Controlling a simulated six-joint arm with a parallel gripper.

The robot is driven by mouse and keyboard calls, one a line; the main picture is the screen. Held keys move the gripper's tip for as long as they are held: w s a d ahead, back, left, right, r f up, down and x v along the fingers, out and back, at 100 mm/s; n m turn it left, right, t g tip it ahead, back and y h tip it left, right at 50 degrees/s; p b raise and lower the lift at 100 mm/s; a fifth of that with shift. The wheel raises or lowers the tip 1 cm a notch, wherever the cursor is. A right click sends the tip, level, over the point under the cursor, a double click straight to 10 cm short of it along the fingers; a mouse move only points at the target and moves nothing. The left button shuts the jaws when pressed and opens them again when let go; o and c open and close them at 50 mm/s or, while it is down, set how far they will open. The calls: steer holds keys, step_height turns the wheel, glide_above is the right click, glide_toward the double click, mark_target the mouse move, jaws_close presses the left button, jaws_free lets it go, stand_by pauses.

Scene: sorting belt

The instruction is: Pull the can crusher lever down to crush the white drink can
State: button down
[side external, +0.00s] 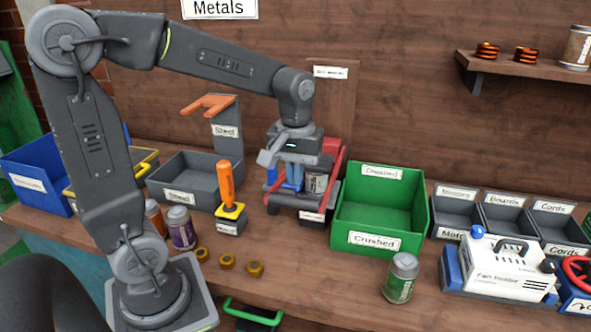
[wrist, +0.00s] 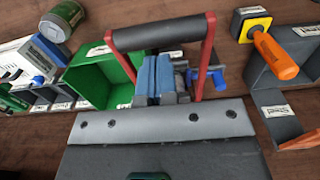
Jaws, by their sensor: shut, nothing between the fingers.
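The can crusher (side external: 312,200) stands on the bench under my gripper, with red lever arms (side external: 337,160). In the wrist view the lever's red arms (wrist: 209,55) carry a dark crossbar handle (wrist: 160,33). A pale can (side external: 319,183), probably the white drink can, shows partly inside the crusher; my gripper hides much of it. My gripper (side external: 290,184) points down at the crusher, its blue fingers shut and empty. In the wrist view the fingers (wrist: 155,82) show between the lever arms, below the handle in the picture. Whether they touch the lever I cannot tell.
A green "Crushed" bin (side external: 380,207) stands close on the crusher's right. An orange-handled joystick (side external: 228,190) and a grey bin (side external: 185,180) are on its left.

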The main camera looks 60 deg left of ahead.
mark_target(295, 197)
steer(key=shift+s+d+f, duration=0.15)
steer(key=shift+f, duration=2.1)
steer(key=shift+s+d+f, duration=0.15)
steer(key=shift+f, duration=2.05)
steer(key=shift+w+a+r, duration=0.15)
steer(key=shift+r, duration=0.65)
steer(key=shift+w+a+r, duration=0.1)
steer(key=shift+r, duration=0.8)
